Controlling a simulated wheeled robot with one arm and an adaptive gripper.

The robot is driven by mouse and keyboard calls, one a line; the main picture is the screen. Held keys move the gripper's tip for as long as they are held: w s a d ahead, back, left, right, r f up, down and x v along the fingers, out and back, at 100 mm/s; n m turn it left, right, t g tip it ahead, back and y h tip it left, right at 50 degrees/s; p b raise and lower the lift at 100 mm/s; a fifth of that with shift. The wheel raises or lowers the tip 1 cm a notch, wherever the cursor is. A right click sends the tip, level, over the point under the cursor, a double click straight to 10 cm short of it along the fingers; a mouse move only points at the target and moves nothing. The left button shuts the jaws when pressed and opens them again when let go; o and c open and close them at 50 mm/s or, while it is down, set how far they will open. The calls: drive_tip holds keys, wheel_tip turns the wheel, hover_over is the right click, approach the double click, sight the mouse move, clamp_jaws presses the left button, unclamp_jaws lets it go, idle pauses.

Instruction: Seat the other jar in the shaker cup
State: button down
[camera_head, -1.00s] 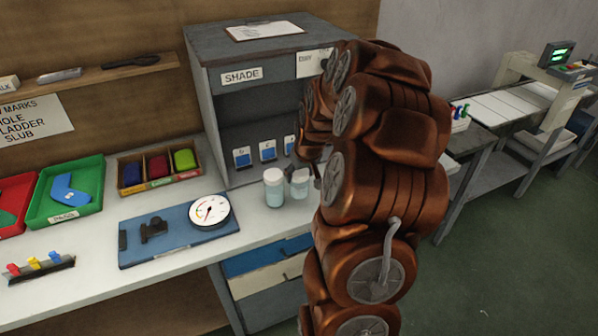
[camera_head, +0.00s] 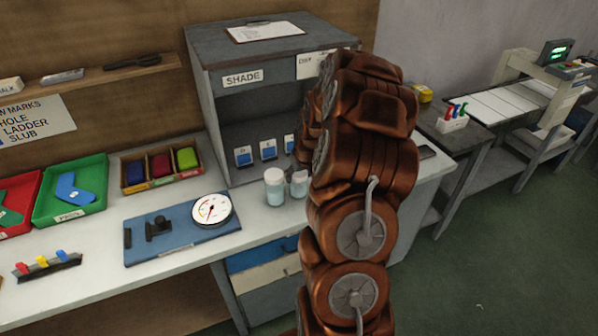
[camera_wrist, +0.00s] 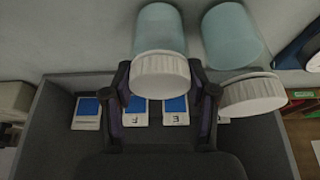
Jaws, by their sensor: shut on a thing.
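Two jars of pale blue-green with white ribbed lids stand close together on the bench by the shade cabinet. My gripper (camera_wrist: 160,72) has one finger on each side of the lid of one jar (camera_wrist: 160,40) and is shut on it. The same jar is the right one in the head view (camera_head: 299,184), partly behind my arm. The other jar (camera_wrist: 232,36) is free beside it, and it is the left one in the head view (camera_head: 274,187). My arm hides the gripper in the head view. I cannot make out a shaker cup in either view.
The grey shade cabinet (camera_head: 258,105) with lettered cards stands just behind the jars. A blue board with a round dial (camera_head: 211,208) lies to the left, with green (camera_head: 90,205) and red trays beyond. A side table (camera_head: 470,133) stands to the right.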

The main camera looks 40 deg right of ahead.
drive_tip(key=shift+f, duration=0.1)
drive_tip(key=c, duration=0.6)
unclamp_jaws()
drive_tip(key=shift+r, duration=0.25)
